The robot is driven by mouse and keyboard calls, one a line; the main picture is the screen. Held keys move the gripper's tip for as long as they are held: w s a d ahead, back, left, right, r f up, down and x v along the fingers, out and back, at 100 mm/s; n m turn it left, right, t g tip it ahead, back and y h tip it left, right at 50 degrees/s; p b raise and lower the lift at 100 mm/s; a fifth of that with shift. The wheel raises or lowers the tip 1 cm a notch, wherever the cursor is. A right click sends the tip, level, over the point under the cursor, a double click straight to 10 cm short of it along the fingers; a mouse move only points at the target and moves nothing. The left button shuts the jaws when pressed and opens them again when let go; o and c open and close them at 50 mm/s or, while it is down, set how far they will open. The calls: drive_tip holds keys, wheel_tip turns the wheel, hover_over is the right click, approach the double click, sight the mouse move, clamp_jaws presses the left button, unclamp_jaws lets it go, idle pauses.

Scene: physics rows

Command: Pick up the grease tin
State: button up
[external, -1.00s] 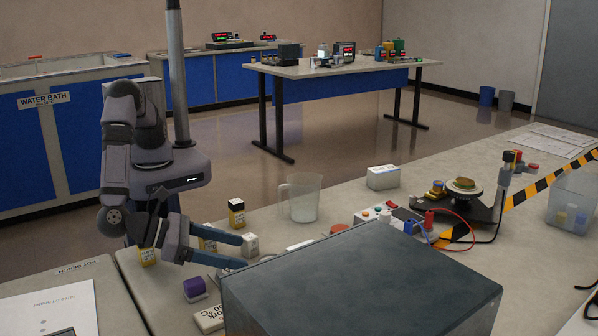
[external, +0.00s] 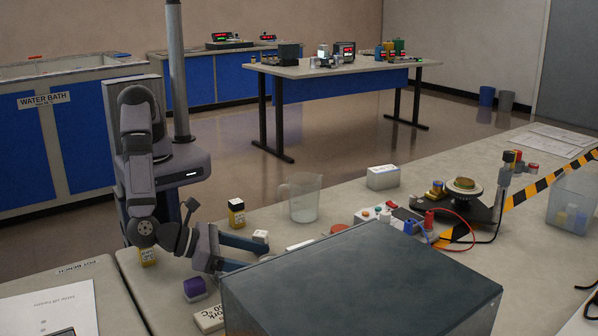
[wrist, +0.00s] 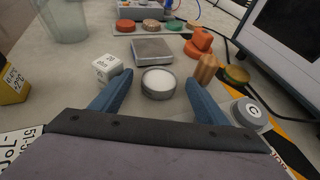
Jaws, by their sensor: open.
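A small round metal tin with a white top, which fits the grease tin (wrist: 158,86), stands upright in the wrist view. My gripper (wrist: 160,77) is open, with one blue finger on each side of the tin. A gap shows on both sides, so it is not gripped. In the external view my gripper (external: 257,256) is low over the bench behind a large grey box, and I cannot make out the tin there.
A white cube (wrist: 107,67) is close to the left fingertip. A wooden piece (wrist: 206,70) and a grey round weight (wrist: 247,113) are by the right finger. A grey metal block (wrist: 152,49) lies beyond the tin. The large grey box (external: 360,275) stands in front.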

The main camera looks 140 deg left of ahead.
drive_tip(key=shift+w+a+f, duration=0.2)
drive_tip(key=shift+a, duration=0.3)
drive_tip(key=c, duration=1.3)
drive_tip(key=shift+r, duration=0.15)
drive_tip(key=shift+c, duration=0.2)
wheel_tip(320, 180, up, 10)
drive_tip(key=b, duration=0.1)
